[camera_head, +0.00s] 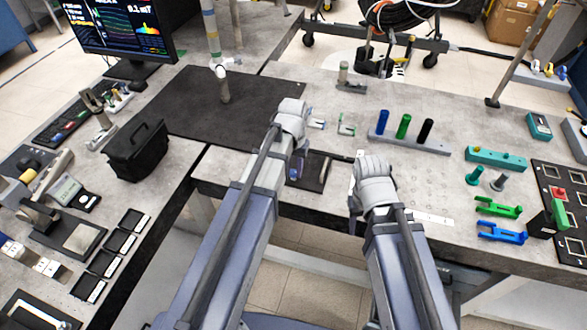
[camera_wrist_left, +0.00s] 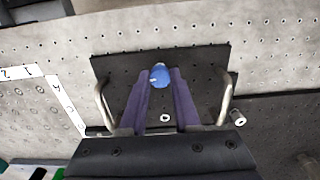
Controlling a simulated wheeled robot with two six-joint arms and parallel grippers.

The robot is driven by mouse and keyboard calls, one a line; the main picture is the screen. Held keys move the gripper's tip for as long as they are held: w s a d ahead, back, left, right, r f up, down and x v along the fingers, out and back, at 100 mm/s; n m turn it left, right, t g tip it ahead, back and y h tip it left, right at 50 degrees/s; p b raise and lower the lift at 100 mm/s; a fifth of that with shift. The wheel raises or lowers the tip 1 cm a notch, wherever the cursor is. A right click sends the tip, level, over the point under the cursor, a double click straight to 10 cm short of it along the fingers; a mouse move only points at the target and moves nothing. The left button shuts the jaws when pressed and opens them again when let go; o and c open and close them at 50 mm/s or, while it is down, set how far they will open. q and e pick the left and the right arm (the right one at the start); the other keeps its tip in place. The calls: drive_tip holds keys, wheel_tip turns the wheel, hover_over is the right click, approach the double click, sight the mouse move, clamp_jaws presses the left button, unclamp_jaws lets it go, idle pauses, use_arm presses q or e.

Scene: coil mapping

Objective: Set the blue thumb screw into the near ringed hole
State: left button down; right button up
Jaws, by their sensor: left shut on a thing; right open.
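A blue thumb screw (camera_wrist_left: 160,76) is held between the purple fingertips of my left gripper (camera_wrist_left: 160,84), which is shut on it. In the head view my left gripper (camera_head: 297,165) hangs over the left part of a small black plate (camera_head: 315,174). The plate (camera_wrist_left: 205,68) has a metal handle on each side. A white-ringed hole (camera_wrist_left: 165,117) shows between the fingers, apart from the screw. Whether the screw touches the plate or covers another hole cannot be told. My right gripper (camera_head: 364,172) is open, right of the plate; its fingers are mostly hidden.
A grey rack (camera_head: 410,145) with blue, green and black cylinders stands behind to the right. Green (camera_head: 498,208) and blue (camera_head: 502,232) brackets lie further right. A white ruler strip (camera_head: 432,217) lies near the front edge. A black box (camera_head: 137,150) stands at the left.

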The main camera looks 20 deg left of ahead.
use_arm(q)
drive_tip(key=shift+f+b, duration=0.5)
drive_tip(key=shift+f, duration=0.05)
idle(0.5)
drive_tip(key=m, duration=0.5)
drive_tip(key=c, duration=0.6)
unclamp_jaws()
drive_tip(key=shift+o, duration=0.2)
drive_tip(key=shift+r, duration=0.15)
wheel_tip(320, 180, up, 8)
drive_tip(key=p, duration=0.8)
drive_tip(key=shift+f, duration=0.2)
